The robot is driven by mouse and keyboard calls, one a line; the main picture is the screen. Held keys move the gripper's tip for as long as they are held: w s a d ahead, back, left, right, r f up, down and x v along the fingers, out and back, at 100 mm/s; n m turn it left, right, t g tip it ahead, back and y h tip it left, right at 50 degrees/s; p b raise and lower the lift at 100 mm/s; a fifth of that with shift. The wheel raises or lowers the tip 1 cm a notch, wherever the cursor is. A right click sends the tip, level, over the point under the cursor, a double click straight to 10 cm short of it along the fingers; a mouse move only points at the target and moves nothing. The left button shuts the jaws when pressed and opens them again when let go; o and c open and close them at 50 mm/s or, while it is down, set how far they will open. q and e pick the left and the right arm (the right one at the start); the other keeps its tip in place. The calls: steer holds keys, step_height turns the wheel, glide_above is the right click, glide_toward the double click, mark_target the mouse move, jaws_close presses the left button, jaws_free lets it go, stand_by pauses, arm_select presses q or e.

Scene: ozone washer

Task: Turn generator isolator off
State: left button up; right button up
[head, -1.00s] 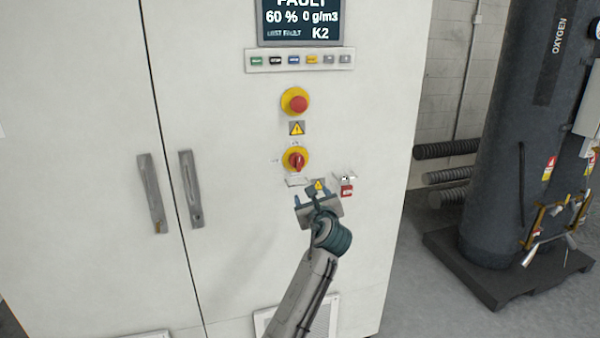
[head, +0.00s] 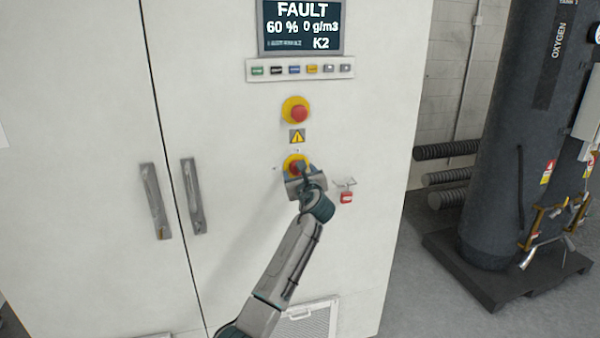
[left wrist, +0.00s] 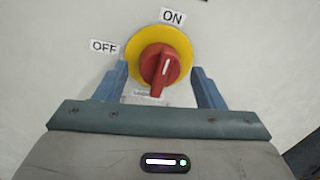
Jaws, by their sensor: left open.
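The generator isolator is a red rotary handle on a yellow round plate (head: 291,161) on the white cabinet front. In the left wrist view, the red handle (left wrist: 164,68) stands nearly vertical, with its white mark at the upper part, towards the ON label (left wrist: 172,16). The OFF label (left wrist: 103,46) is at the upper left. My left gripper (head: 302,174) is open in front of the isolator and hides part of it. In the left wrist view its blue fingers (left wrist: 160,72) stand either side of the handle, with gaps visible. My right gripper is not in view.
A red emergency stop button (head: 297,111) sits above a warning sign (head: 297,136). A red padlock (head: 346,197) hangs right of the isolator. A display (head: 301,25) reads FAULT above a button row (head: 300,69). Door handles (head: 193,196) stick out at the left.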

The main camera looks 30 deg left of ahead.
arm_select(q)
steer(key=c, duration=1)
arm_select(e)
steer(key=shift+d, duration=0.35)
arm_select(q)
steer(key=shift+n, duration=0.3)
arm_select(e)
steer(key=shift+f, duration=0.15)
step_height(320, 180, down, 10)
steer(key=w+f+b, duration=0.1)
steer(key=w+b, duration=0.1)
steer(key=b, duration=1)
arm_select(q)
steer(key=shift+w+d+n+g+y+b, duration=0.1)
steer(key=shift+n+y+b, duration=0.15)
steer(key=shift+n, duration=2.8)
steer(key=shift+s+n+g+y+b, duration=0.1)
steer(key=shift+n+y+b, duration=0.15)
steer(key=shift+n, duration=2.85)
steer(key=shift+w+d+n+g+y+b, duration=0.1)
steer(key=shift+n+y+b, duration=0.15)
steer(key=shift+n, duration=2.8)
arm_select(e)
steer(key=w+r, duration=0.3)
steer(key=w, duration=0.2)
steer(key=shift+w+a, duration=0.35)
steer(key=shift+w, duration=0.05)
